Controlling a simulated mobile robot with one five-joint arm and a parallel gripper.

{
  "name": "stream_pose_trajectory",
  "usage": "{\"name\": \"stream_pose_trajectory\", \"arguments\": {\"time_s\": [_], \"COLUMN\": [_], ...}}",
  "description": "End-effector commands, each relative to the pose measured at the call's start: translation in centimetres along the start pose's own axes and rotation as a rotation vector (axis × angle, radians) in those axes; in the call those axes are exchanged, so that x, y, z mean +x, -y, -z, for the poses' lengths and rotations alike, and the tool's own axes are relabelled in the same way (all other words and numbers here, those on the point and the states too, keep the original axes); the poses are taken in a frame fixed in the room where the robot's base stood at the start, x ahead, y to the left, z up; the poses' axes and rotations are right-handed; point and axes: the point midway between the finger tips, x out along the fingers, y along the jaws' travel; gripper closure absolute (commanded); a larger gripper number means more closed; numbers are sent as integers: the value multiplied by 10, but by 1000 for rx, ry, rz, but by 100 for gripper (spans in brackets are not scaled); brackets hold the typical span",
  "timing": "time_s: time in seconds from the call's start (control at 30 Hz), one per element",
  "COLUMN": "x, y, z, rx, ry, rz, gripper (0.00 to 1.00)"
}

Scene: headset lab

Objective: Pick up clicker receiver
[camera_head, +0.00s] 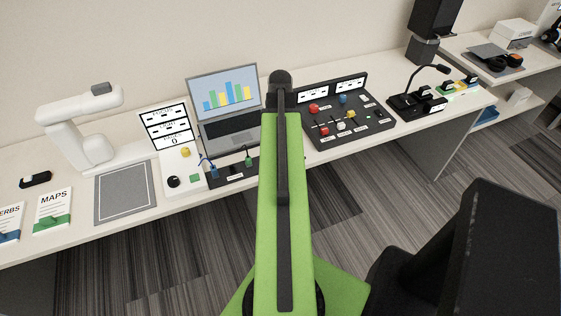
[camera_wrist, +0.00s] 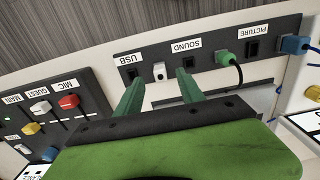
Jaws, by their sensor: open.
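A small pale grey piece, which looks like the clicker receiver (camera_wrist: 159,71), sits on the black socket panel (camera_wrist: 215,45) in the wrist view. It is beside the socket labelled USB, between it and the socket labelled SOUND. My gripper (camera_wrist: 160,82) is open, with one green finger on each side of the receiver. Whether the fingers touch it or reach its depth, I cannot tell. In the head view the panel (camera_head: 238,172) shows left of my green arm, which hides the receiver and my gripper.
A green plug (camera_wrist: 227,57) and a blue plug (camera_wrist: 294,44) with cables sit right of the receiver. A mixer box with knobs (camera_wrist: 82,95) lies at left. The laptop (camera_head: 230,125) stands behind the panel.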

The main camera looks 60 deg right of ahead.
Motion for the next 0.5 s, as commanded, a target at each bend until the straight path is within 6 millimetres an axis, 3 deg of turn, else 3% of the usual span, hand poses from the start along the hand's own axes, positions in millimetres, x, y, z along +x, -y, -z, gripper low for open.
{"name": "stream_pose_trajectory", "arguments": {"time_s": [0.03, 0.27, 0.5], "x": [11, 14, 54], "y": [0, -1, -2], "z": [0, 1, 7], "rx": [0, 1, 1], "ry": [0, 0, 0], "rz": [0, 0, 0], "gripper": [55, 55, 55]}}
